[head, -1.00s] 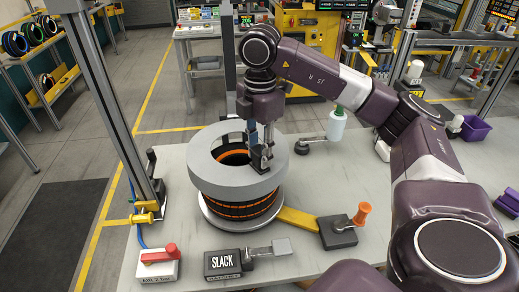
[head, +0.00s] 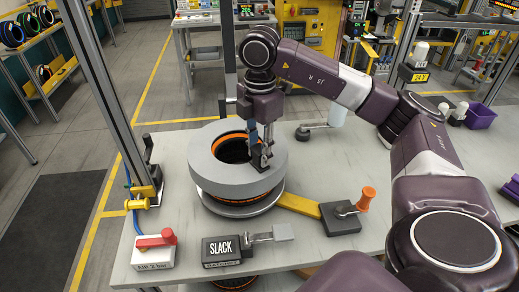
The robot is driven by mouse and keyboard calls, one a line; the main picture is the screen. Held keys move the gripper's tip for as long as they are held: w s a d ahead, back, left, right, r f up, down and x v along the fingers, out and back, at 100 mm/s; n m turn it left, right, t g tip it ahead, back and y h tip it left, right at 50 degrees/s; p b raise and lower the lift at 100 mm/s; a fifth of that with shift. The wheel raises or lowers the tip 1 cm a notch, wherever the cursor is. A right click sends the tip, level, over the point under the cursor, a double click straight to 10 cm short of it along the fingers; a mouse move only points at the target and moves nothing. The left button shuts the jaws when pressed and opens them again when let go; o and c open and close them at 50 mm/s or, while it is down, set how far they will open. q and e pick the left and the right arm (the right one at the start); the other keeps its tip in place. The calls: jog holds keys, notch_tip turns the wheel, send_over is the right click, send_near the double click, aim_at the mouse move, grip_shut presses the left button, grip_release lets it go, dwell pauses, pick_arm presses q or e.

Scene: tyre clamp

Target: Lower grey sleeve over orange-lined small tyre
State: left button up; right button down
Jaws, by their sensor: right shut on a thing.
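The grey sleeve (head: 212,172) is a thick ring and sits low around the orange-lined small tyre (head: 228,138), roughly level. The tyre's orange upper edge shows through the sleeve's opening. Only a thin strip of the tyre shows below the sleeve, so most of its side is hidden. The tyre stands on a round grey plate (head: 238,210). My right gripper (head: 264,159) points down at the right inner edge of the opening and is shut on a dark block on the sleeve. My left gripper is not in view.
A SLACK ratchet box (head: 222,248) and an air box with a red lever (head: 155,250) stand at the bench front. A yellow arm (head: 298,204) runs right to an orange-handled clamp (head: 340,217). A post (head: 112,100) rises at the left.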

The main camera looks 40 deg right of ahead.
jog(key=c, duration=1.5)
grip_release()
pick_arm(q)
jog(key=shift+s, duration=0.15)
pick_arm(e)
jog(key=shift+o, duration=0.3)
jog(key=shift+r, duration=0.1)
notch_tip(320, 180, up, 12)
jog(key=shift+s, duration=0.1)
